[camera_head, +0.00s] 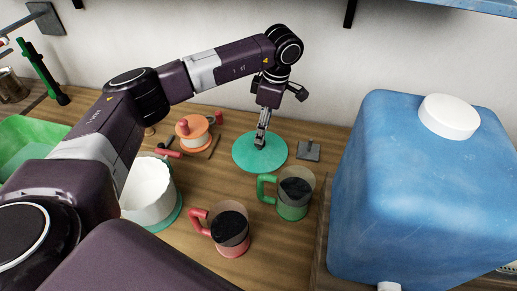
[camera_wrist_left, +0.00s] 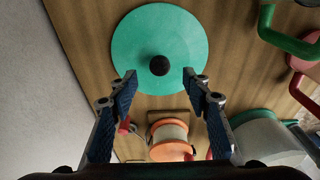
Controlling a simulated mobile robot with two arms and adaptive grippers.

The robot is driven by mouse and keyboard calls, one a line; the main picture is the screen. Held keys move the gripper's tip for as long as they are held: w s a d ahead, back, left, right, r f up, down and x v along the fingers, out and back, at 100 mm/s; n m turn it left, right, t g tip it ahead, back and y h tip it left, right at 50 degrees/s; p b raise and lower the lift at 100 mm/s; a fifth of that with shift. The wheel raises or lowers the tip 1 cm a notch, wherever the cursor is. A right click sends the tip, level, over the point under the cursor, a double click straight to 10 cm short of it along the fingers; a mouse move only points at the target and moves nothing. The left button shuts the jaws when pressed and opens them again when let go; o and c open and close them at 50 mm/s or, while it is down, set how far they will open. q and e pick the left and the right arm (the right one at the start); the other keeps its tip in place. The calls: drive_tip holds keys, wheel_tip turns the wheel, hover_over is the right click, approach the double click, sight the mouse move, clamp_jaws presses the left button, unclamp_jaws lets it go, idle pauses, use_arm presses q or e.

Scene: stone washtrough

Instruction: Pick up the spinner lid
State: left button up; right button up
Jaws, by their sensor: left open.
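The spinner lid, a flat round green disc (camera_head: 245,158), lies on the wooden counter near the wall. Its small black knob stands at the disc's centre in the left wrist view (camera_wrist_left: 159,65). My left gripper (camera_head: 262,138) reaches down over the lid and partly hides the knob in the head view. In the left wrist view the left gripper (camera_wrist_left: 160,77) is open, with one finger on each side of the knob's line and the knob just beyond the tips. Nothing is between the fingers. My right gripper is not in view.
Green-handled (camera_head: 295,205) and red-handled (camera_head: 231,240) mugs stand in front of the lid. A white tub with a green base (camera_head: 155,220) and an orange-topped jar (camera_head: 192,142) stand left. A small grey item (camera_head: 309,151) lies right of the lid. A large blue canister (camera_head: 415,190) fills the right.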

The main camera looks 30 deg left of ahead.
sight(260, 147)
use_arm(q)
drive_tip(key=shift+a+f+b, duration=0.1)
drive_tip(key=shift+f+b, duration=0.25)
drive_tip(key=shift+f, duration=0.95)
drive_tip(key=f+b, duration=0.3)
drive_tip(key=f, duration=0.1)
drive_tip(key=shift+a+f, duration=0.1)
drive_tip(key=shift+a, duration=0.1)
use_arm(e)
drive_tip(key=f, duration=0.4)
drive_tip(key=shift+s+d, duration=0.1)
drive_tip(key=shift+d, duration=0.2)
use_arm(q)
drive_tip(key=shift+c, duration=0.2)
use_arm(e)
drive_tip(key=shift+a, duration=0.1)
use_arm(q)
clamp_jaws()
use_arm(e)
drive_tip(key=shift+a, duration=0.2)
